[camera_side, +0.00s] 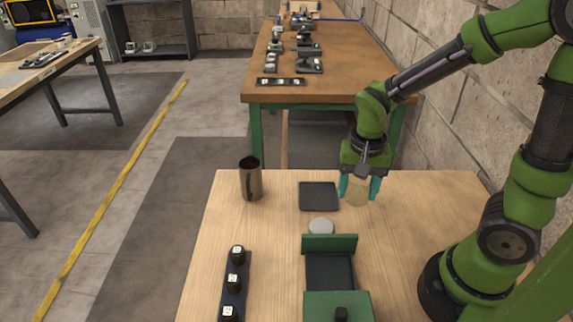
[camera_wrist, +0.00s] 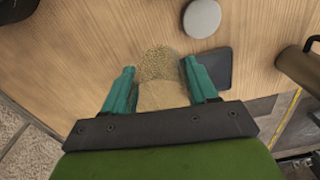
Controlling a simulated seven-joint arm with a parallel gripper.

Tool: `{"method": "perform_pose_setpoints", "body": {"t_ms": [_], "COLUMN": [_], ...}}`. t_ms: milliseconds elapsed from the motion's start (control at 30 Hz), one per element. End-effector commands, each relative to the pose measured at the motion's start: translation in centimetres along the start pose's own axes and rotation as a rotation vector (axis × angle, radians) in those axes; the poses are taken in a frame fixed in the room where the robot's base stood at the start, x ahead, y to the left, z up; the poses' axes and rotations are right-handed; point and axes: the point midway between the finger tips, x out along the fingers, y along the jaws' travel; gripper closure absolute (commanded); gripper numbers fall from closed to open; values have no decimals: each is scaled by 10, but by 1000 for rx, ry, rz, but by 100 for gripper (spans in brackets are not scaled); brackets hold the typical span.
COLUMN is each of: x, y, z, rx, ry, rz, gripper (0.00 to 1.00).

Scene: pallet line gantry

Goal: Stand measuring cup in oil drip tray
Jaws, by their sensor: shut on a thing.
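My gripper (camera_side: 359,190) is shut on a pale tan, tapered thing, which I take to be the measuring cup (camera_side: 357,193). In the wrist view the cup (camera_wrist: 160,80) is between the two teal fingers (camera_wrist: 160,78), with a speckled far part and a smoother near part. It looks roughly upright in the side view, low over the wooden table; I cannot tell whether it touches. The oil drip tray (camera_side: 319,196), flat, dark and square, lies just left of the gripper and looks empty. In the wrist view the tray (camera_wrist: 218,66) is partly hidden by the right finger.
A brown metal mug with a handle (camera_side: 251,180) stands left of the tray. A pale grey disc (camera_side: 321,226) lies in front of the tray, close to a green-ended dark holder (camera_side: 330,243). A dark rack with several knobs (camera_side: 234,285) is at front left. Bare table lies between.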

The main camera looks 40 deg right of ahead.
Motion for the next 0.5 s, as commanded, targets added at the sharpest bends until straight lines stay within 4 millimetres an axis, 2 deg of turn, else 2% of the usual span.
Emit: {"method": "perform_pose_setpoints", "body": {"t_ms": [33, 100, 267, 367, 500], "x": [6, 14, 27, 28, 32], "y": [15, 28, 41, 29, 2], "z": [6, 14, 23, 12, -11], "rx": [-10, -35, -93, -115, -115], "ry": [-3, -7, -9, 3, 2], "rz": [3, 8, 19, 10, 12], "gripper": [72, 72, 72, 72, 72]}}
